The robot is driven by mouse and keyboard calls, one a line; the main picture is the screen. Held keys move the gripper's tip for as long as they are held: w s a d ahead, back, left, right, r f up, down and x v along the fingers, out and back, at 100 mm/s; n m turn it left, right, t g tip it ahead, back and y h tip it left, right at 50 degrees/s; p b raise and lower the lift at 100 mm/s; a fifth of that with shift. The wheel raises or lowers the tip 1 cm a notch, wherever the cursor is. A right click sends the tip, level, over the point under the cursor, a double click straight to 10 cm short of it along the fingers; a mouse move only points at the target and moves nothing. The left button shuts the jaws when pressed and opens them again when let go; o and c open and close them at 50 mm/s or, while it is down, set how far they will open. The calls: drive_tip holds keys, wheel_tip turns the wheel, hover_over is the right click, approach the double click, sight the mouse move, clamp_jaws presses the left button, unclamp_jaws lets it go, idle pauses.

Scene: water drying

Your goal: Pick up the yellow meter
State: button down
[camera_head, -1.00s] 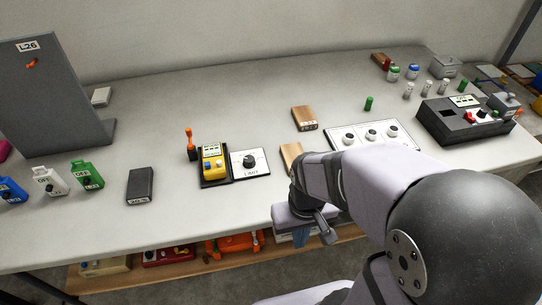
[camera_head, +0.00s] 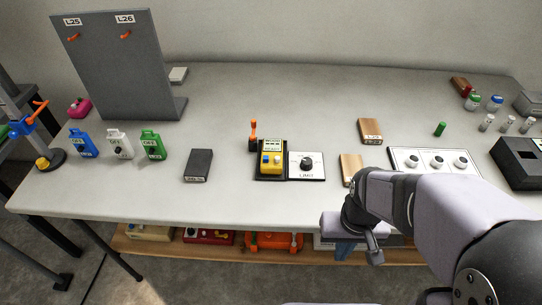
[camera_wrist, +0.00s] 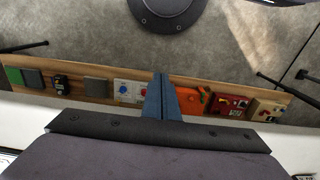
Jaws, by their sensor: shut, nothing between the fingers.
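The yellow meter (camera_head: 271,158) stands upright in a dark base on the table, near the middle of the head view. It has a pale display on top and a blue and a white knob below. A white plate marked LIMIT (camera_head: 307,166) with a black knob adjoins it on the right. My gripper (camera_head: 346,250) is at the table's front edge, to the right of the meter and apart from it, pointing down. In the wrist view my gripper (camera_wrist: 161,98) shows blue fingers closed together and empty. The meter is not in the wrist view.
An orange-handled tool (camera_head: 253,135) stands just behind the meter. A dark block (camera_head: 198,165) lies to its left, wooden blocks (camera_head: 370,131) to its right. A white three-knob panel (camera_head: 434,161) is farther right. A lower shelf (camera_wrist: 90,91) holds several devices. Table between meter and front edge is clear.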

idle(0.4)
drive_tip(key=c, duration=0.8)
unclamp_jaws()
drive_tip(key=shift+c, duration=0.2)
